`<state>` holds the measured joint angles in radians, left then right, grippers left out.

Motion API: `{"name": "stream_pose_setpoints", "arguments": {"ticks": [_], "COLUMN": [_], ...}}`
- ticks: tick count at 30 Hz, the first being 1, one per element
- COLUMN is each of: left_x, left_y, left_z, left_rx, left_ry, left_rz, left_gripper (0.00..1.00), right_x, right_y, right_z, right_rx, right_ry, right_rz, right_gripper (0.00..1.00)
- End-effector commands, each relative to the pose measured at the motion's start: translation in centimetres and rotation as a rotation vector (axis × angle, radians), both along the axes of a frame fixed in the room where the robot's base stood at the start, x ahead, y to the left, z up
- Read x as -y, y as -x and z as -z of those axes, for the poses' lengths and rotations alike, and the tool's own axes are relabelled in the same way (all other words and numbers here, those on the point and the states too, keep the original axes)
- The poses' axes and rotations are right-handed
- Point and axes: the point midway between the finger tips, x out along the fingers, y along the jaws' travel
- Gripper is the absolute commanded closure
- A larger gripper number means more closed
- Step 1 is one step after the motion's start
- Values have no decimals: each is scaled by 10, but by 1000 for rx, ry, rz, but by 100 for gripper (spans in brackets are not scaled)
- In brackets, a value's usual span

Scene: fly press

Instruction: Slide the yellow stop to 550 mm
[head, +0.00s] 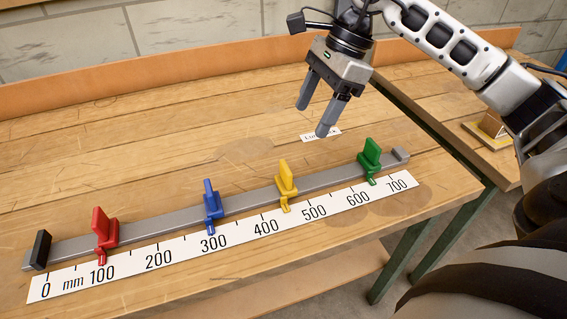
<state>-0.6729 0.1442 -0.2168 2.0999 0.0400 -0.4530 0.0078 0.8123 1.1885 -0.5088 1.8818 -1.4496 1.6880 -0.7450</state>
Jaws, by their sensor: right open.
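The yellow stop (286,183) sits upright on the grey rail (240,202). Its pointer lies between the 400 and 500 marks of the white scale (238,232), near the middle of that gap. My right gripper (312,117) is open and empty, pointing down above the table behind the rail. In the picture it is above and slightly right of the yellow stop, clear of it. The green stop (370,160) is to the right, between 600 and 700. My left gripper is not in view.
The blue stop (212,205) is near 300 and the red stop (105,235) near 100. A black end block (37,250) closes the rail's left end. A small white label (318,136) lies behind the rail. The rail between yellow and green is free.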

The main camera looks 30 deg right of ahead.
Motion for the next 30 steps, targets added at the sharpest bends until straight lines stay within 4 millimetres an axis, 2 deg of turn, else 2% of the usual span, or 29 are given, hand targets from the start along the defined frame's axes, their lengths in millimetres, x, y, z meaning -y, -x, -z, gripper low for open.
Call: {"name": "stream_pose_setpoints", "arguments": {"ticks": [9, 16, 22, 30], "left_x": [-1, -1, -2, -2], "left_y": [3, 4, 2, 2], "left_z": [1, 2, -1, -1], "left_rx": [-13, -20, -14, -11], "left_ry": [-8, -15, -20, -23], "left_rz": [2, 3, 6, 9], "left_gripper": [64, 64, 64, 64], "right_x": [-28, -44, -50, -51], "right_y": [-5, -9, -11, -12], "right_z": [65, 104, 121, 125], "right_rx": [-5, -5, -3, -1], "right_ry": [-5, -6, -6, -4], "right_rz": [-3, -1, -1, 0], "right_gripper": [35, 35, 35, 35]}}
